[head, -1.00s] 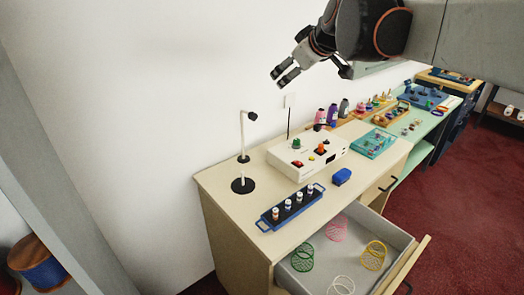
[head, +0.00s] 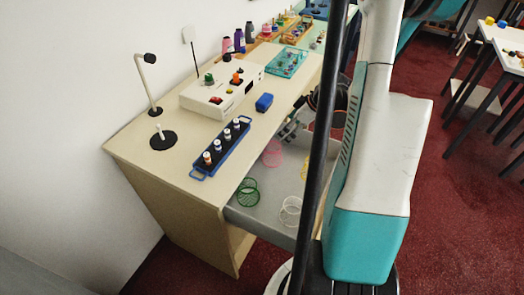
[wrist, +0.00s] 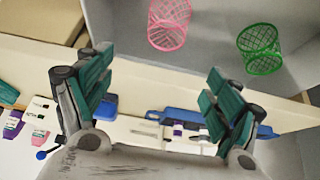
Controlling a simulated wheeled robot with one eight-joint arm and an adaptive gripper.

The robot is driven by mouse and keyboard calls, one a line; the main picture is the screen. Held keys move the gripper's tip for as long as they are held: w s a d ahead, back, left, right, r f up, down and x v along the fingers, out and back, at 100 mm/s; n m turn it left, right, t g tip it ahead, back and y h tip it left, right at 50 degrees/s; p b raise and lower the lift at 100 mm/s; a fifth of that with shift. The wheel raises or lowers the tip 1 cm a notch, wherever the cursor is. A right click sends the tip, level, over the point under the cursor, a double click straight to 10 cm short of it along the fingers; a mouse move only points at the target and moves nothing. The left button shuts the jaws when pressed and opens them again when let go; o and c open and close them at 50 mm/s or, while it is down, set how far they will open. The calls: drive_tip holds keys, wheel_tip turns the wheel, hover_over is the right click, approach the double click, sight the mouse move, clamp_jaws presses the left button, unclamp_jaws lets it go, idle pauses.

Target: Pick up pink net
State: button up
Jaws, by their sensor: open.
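The pink net (head: 272,152), a small round mesh basket, is in the open grey drawer (head: 262,208) near its back. It also shows at the top middle of the wrist view (wrist: 169,24). My gripper (head: 290,130) is low beside the desk's front edge, close to the pink net in the picture and partly hidden by my own body. In the wrist view my gripper (wrist: 158,70) has its two fingers wide apart with nothing between them. The pink net lies beyond the fingertips, untouched.
A green net (head: 246,192), a white net (head: 291,211) and a yellow net (head: 305,169) share the drawer. The desk top (head: 150,185) above holds a blue rack (head: 220,148), a white control box (head: 222,90) and a blue block (head: 264,102).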

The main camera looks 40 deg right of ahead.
wheel_tip(320, 180, down, 2)
drive_tip(key=s, duration=0.1)
drive_tip(key=b, duration=0.3)
approach(273, 148)
drive_tip(key=a, duration=0.1)
drive_tip(key=s+a, duration=0.1)
drive_tip(key=a, duration=0.1)
drive_tip(key=shift+b+x, duration=1.5)
drive_tip(key=shift+x, duration=1.55)
drive_tip(key=shift+w+a+r, duration=0.1)
drive_tip(key=shift+w+r, duration=0.05)
drive_tip(key=c, duration=0.8)
